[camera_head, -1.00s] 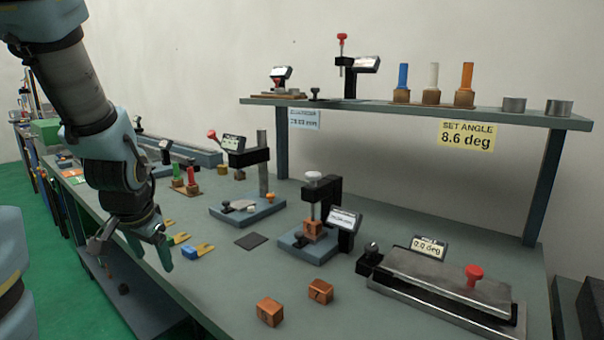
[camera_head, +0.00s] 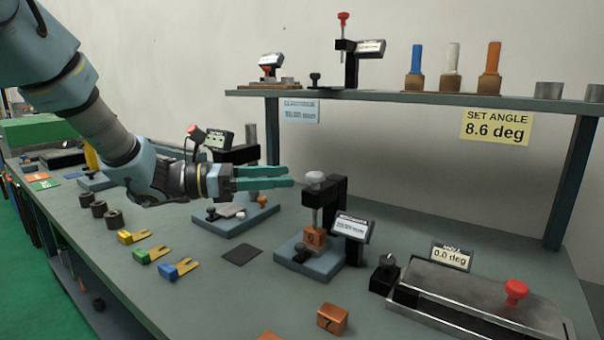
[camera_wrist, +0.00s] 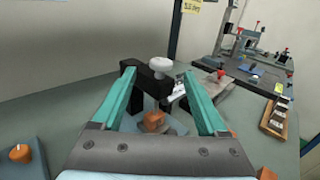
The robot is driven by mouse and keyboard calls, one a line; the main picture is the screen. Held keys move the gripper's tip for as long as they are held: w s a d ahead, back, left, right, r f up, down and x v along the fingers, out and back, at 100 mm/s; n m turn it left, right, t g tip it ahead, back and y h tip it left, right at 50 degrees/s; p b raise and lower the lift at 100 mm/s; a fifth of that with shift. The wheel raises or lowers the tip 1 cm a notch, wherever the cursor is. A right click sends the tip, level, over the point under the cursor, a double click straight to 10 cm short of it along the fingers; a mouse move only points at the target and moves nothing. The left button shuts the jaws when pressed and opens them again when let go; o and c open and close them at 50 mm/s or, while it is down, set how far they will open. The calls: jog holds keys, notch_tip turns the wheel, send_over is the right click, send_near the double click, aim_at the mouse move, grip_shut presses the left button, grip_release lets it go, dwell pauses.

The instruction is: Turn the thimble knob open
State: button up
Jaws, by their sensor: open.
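The pale grey thimble knob (camera_head: 314,178) tops a metal spindle on a black-framed stand (camera_head: 333,206) with a blue-grey base. A copper-coloured block (camera_head: 315,238) sits on the base under the spindle. A tilted display (camera_head: 351,228) is at the stand's right; its reading is too small to make out. My gripper (camera_head: 291,175) is level, with its teal fingers pointing right, their tips just left of the knob. In the wrist view the knob (camera_wrist: 160,64) shows between and beyond the open fingers. They look empty, and I see no contact with the knob.
A similar stand (camera_head: 236,218) is behind and below my gripper. A sine-plate-like fixture with a red knob (camera_head: 515,291) lies at right. A copper block (camera_head: 332,318) is at the front. The shelf (camera_head: 380,96) runs above the back. Forked pieces (camera_head: 178,270) lie front left.

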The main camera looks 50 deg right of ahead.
aim_at(325, 187)
jog(key=p+x, duration=0.3)
jog(key=x, duration=0.6)
jog(key=shift+s+d+r+p, duration=0.1)
jog(key=shift+s+d+p, duration=0.05)
jog(key=shift+s+p, duration=0.2)
jog(key=shift+s+d, duration=0.35)
grip_shut()
